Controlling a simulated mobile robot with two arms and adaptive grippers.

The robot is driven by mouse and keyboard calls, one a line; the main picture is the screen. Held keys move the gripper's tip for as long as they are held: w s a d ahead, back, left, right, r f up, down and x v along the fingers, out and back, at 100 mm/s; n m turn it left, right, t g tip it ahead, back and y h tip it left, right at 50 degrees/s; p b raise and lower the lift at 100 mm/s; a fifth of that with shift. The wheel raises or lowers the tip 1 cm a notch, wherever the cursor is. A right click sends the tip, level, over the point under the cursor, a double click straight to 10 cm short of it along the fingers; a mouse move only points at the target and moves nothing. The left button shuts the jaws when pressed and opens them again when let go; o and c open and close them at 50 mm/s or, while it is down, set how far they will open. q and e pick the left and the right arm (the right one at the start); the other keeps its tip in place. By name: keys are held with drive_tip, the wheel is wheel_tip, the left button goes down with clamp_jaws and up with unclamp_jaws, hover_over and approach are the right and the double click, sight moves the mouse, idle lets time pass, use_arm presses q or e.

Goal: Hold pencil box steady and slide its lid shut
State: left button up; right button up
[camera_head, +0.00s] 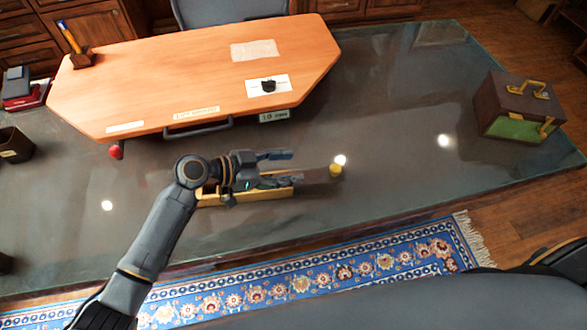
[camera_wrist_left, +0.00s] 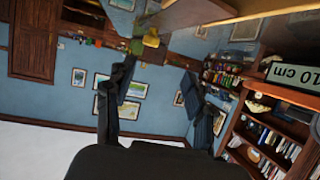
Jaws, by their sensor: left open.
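The pencil box (camera_head: 250,195) is a long, low, yellow-wood box near the front of the glass-topped desk in the head view. A brown flat piece, apparently its lid (camera_head: 318,175), extends from its right end, with a yellow knob (camera_head: 335,170) at the tip. My left gripper (camera_head: 288,168) is over the box, its open fingers pointing right toward the brown piece, and it hides part of the box. In the left wrist view, the two fingers (camera_wrist_left: 158,100) are spread with nothing between them, and a yellow piece (camera_wrist_left: 151,38) shows beyond. My right gripper is not in view.
An orange board (camera_head: 190,70) with a dark handle fills the back of the desk. A "10 cm" label (camera_head: 273,116) sits at its front edge. A brown-green case (camera_head: 515,108) stands far right, a dark cup (camera_head: 15,145) far left. The desk right of the box is clear.

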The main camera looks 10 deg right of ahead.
sight(331, 169)
use_arm(q)
drive_tip(key=shift+s+d+f, duration=0.15)
drive_tip(key=shift+s+d, duration=0.45)
drive_tip(key=shift+d, duration=0.3)
drive_tip(key=x, duration=1.1)
drive_tip(key=shift+d+f, duration=0.15)
drive_tip(key=shift+d, duration=0.1)
clamp_jaws()
